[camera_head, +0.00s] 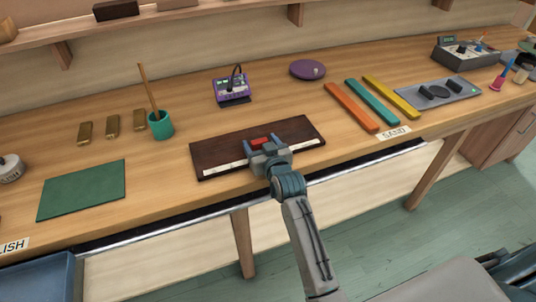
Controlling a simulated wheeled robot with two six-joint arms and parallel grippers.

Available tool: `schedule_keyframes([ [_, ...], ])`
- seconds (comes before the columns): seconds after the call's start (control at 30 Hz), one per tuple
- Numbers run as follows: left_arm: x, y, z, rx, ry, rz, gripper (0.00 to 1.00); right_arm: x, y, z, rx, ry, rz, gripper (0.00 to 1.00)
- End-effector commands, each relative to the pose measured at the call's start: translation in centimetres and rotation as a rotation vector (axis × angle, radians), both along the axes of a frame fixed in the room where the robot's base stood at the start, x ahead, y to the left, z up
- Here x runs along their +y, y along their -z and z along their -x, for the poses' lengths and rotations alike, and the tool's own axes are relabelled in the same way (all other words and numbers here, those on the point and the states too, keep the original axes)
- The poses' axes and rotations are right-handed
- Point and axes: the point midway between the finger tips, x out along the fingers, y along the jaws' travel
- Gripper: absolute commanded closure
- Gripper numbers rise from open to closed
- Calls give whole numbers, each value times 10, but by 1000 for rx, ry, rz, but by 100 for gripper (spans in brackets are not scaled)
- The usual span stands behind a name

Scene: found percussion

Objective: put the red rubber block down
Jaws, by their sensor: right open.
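The red rubber block (261,141) rests on a dark brown board (222,148) with a pale strip along its front edge. My right gripper (263,144) comes in from the front and is open, with its blue-grey fingers on either side of the block. Whether the fingers touch the block is too small to tell. The near side of the block is partly hidden by the gripper. My left gripper is not in view.
A green mat (82,190) and a teal cup (160,125) with a stick lie left. A purple device (232,88) and purple disc (307,69) stand behind. Orange (351,107), teal (372,102) and yellow (391,97) bars lie right. Bare wood surrounds the board.

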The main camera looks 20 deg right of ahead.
Motion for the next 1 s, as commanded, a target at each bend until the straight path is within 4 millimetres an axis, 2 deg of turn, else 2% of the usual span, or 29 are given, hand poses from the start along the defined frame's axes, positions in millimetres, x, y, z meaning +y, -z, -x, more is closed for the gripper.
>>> schedule_keyframes([
  [0.3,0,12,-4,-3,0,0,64,-2,-7,66,1,1,-2,32],
  [0.5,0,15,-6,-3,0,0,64,-3,-13,97,0,0,-3,32],
  [0.67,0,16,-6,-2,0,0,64,-3,-16,107,0,0,-1,32],
  [1.0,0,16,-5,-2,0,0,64,-4,-16,108,3,0,0,32],
])
